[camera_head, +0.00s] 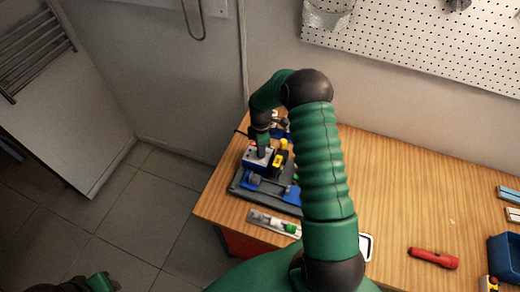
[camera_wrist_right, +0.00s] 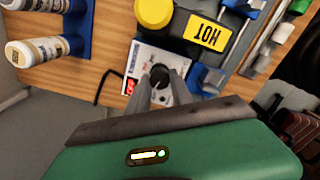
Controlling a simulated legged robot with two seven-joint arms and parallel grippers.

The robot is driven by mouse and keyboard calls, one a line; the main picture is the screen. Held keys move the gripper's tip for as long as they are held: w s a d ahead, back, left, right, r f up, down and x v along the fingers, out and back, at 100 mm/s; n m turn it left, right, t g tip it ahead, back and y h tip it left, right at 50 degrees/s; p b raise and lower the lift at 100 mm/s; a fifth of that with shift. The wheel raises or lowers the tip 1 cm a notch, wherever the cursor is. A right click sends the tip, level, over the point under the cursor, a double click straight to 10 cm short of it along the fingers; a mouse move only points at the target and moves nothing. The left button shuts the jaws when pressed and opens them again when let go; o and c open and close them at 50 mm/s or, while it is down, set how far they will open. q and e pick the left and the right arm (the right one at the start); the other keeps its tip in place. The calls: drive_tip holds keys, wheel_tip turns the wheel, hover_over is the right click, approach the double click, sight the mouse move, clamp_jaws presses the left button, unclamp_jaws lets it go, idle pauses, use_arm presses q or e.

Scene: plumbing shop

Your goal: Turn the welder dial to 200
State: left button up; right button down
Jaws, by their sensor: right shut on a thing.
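The welder has a white front panel (camera_wrist_right: 148,63) with a small red display and a dark round dial (camera_wrist_right: 160,73). A black part with a yellow "HOT" label (camera_wrist_right: 208,33) and a yellow cap (camera_wrist_right: 154,13) adjoin the panel. In the head view the welder (camera_head: 277,160) stands at the bench's left end. My right gripper (camera_wrist_right: 160,88) is shut on the dial, with a grey finger on either side. It reaches down onto the panel in the head view (camera_head: 262,148). The display digits and dial marks are too small to read. Part of my left arm shows at bottom left; its fingers cannot be made out.
The wooden bench (camera_head: 396,195) is mostly clear at the right. A red flashlight-like tool (camera_head: 433,258) and a blue bin (camera_head: 507,257) lie there. A grey level-like tool (camera_head: 273,223) lies near the front edge. My right arm hides part of the bench.

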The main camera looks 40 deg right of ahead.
drive_tip(key=shift+d+n, duration=0.25)
drive_tip(key=shift+n, duration=0.95)
drive_tip(key=shift+a, duration=0.15)
drive_tip(key=c, duration=1.4)
unclamp_jaws()
drive_tip(key=shift+o, duration=1.3)
drive_tip(key=shift+f, duration=0.1)
drive_tip(key=shift+w, duration=0.1)
wheel_tip(320, 180, up, 17)
drive_tip(key=b, duration=0.3)
drive_tip(key=shift+d+f+b, duration=0.2)
drive_tip(key=shift+b, duration=0.1)
